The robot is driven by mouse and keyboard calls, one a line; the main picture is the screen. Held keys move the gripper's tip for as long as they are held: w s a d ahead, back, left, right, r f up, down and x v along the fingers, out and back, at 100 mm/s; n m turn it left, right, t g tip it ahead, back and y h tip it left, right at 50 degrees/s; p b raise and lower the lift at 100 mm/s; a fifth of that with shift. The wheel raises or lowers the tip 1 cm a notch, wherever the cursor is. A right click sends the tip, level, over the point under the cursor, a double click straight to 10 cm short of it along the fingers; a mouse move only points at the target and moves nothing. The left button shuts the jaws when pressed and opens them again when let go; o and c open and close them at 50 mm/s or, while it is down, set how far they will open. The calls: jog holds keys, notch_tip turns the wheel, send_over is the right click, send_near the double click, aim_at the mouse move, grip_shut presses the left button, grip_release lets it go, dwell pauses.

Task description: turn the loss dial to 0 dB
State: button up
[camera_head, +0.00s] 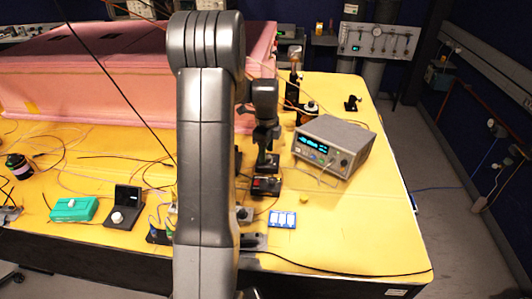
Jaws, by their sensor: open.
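Two small devices that could carry the loss dial stand on the yellow table at the left. One is a black box with an upright panel (127,197) and a pale round knob (117,217) at its front. The other is a teal box (73,209) with a small round feature on top. Labels are too small to read, so I cannot tell which is the loss dial or its setting. My gripper (268,162) points down right of my large grey arm link, well to the right of both boxes. It looks empty; its fingertips are small and dark.
A grey instrument (334,146) with a lit display stands at the right. Pink foam (90,75) walls the back left. Loose cables cross the table. My arm hides the middle.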

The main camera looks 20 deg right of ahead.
jog(key=shift+w+d+f, duration=0.15)
jog(key=shift+w+f, duration=0.05)
jog(key=shift+f, duration=0.25)
jog(key=shift+w+d+f, duration=0.15)
jog(key=shift+f, duration=0.55)
jog(key=c, duration=1)
